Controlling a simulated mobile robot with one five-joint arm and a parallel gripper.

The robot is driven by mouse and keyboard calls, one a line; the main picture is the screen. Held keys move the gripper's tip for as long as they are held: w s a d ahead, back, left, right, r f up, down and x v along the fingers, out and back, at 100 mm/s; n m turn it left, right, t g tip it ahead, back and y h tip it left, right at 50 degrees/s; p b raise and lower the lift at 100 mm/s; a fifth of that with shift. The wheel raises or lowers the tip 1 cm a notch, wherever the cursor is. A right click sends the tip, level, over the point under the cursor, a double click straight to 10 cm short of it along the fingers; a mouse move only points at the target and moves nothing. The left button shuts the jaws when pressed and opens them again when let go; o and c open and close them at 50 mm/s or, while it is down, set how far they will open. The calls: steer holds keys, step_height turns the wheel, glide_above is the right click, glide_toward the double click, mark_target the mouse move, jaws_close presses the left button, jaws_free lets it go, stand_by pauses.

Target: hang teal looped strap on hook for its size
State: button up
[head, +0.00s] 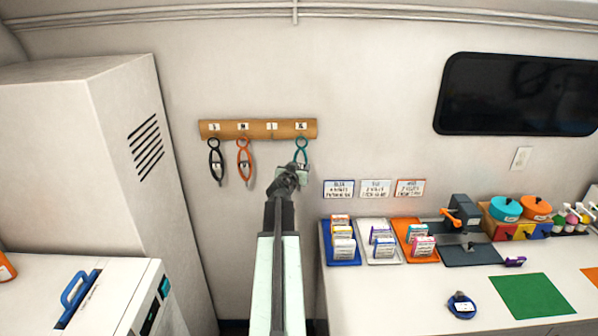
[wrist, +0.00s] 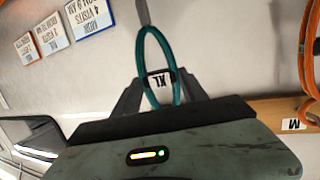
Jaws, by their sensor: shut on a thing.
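The teal looped strap (head: 302,152) is a thin loop with a white tag marked XL, which reads in the wrist view (wrist: 159,81). My gripper (head: 297,174) is shut on the strap near its tag, with a finger on each side in the wrist view (wrist: 158,92). The strap's upper loop is just under the right end of the wooden hook rail (head: 257,130), at the last label. The other labels are too small to read in the head view; one reads M in the wrist view. I cannot tell whether the loop is around a hook or only in front of it.
A black strap (head: 215,160) and an orange strap (head: 244,160) hang on the rail's left half. Wall cards (head: 375,188) are right of my gripper. A tall white cabinet (head: 90,150) stands left. The counter with trays is at lower right.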

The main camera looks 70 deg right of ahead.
steer(key=shift+s, duration=0.1)
steer(key=o, duration=1.6)
steer(key=shift+c, duration=0.2)
steer(key=w+p+v, duration=0.1)
steer(key=v, duration=0.6)
steer(key=shift+s+a+p, duration=0.3)
steer(key=shift+s+a, duration=0.1)
steer(key=shift+s, duration=0.1)
steer(key=shift+r, duration=0.1)
